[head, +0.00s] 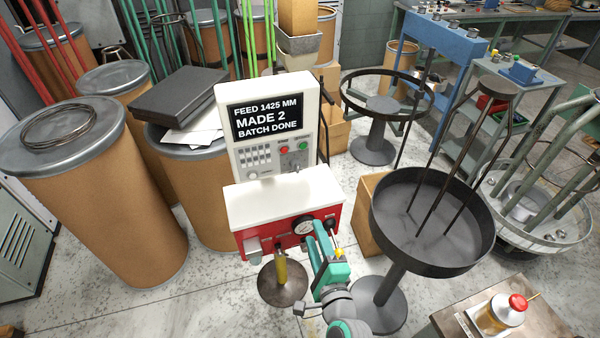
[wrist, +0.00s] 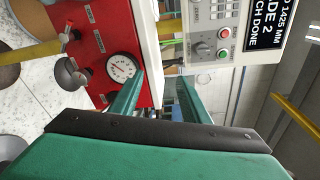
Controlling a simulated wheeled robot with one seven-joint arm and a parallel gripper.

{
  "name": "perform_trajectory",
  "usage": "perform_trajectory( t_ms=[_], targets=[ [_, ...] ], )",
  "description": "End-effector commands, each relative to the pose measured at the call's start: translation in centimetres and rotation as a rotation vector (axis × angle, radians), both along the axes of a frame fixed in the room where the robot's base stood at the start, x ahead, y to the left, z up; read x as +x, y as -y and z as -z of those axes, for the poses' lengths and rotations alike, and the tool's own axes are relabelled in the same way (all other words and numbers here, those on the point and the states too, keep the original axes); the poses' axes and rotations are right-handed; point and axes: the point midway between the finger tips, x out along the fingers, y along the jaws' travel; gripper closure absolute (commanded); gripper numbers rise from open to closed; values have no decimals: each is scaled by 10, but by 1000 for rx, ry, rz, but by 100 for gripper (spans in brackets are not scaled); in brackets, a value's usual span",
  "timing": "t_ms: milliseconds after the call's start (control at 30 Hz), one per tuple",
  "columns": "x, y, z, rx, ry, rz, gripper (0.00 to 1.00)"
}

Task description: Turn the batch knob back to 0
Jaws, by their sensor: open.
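The red-and-white coiler has a control panel (head: 268,160) whose screen reads "FEED 1425 MM, MADE 2, BATCH DONE". A dark round knob (wrist: 203,48) sits on this panel beside the green and red buttons. A round white-faced dial (wrist: 122,68) with marks and a pointer is on the red front; it also shows in the head view (head: 303,226). I cannot read a label marking either as the batch knob, nor its setting. My gripper (wrist: 160,84) is open and empty before the red front. One finger partly overlaps the dial's edge; contact cannot be told. My gripper also shows in the head view (head: 322,228).
A black dish stand (head: 400,215) with upright rods is close on the right of my arm. A yellow post on a round base (head: 282,287) is just left. Brown drums (head: 95,190) stand at the left. A table with a red-capped bottle (head: 503,312) is at lower right.

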Motion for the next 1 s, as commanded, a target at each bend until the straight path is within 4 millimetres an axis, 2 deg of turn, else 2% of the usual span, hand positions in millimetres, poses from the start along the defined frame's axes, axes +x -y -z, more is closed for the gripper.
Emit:
perform_trajectory(
  t_ms=[33,200,367,533,667,1000],
  targets=[
    [13,3,-20,57,14,-20,58],
    [37,4,-64,222,15,-105,58],
    [45,4,-89,301,9,-156,58],
    [52,2,-95,325,4,-174,58],
    [65,-5,-96,326,4,-175,58],
    [119,-28,-95,324,4,-175,58]
  ],
)
